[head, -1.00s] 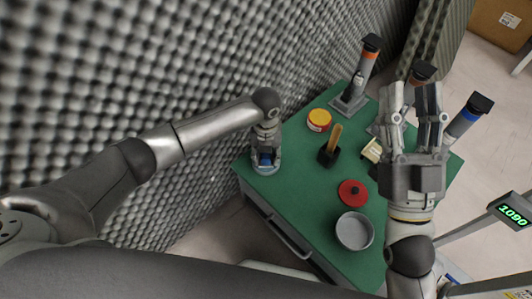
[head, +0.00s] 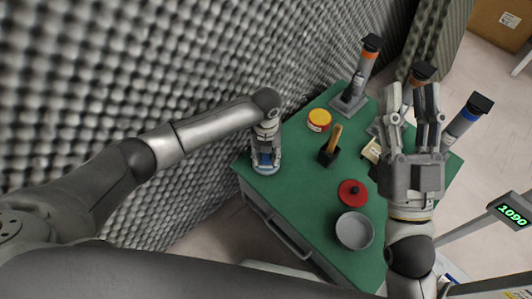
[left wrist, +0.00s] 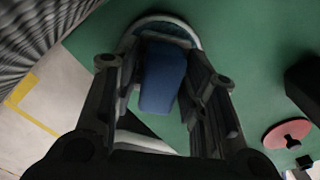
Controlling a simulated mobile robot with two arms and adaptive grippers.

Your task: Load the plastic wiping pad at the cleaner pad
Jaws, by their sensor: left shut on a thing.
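A blue block-shaped handle (left wrist: 162,78) sits between the fingers of my left gripper (left wrist: 148,70) in the left wrist view. It rises from a rounded blue base with a pale rim (left wrist: 185,30), which looks like the wiping pad. In the head view this pad (head: 265,169) is at the left corner of the green table, under my left gripper (head: 265,152), which is shut on it. I cannot tell whether its base touches the table. My right gripper (head: 411,88) is open and empty, raised above the table's right side. I cannot tell which object is the cleaner pad.
The green table (head: 300,190) holds a yellow jar (head: 319,120), a black block with a wooden handle (head: 330,153), a red lid (head: 352,193), a grey pan (head: 355,231) and a pale yellow item (head: 372,150). Several capped tubes (head: 361,75) stand behind. A foam wall (head: 190,60) borders the left.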

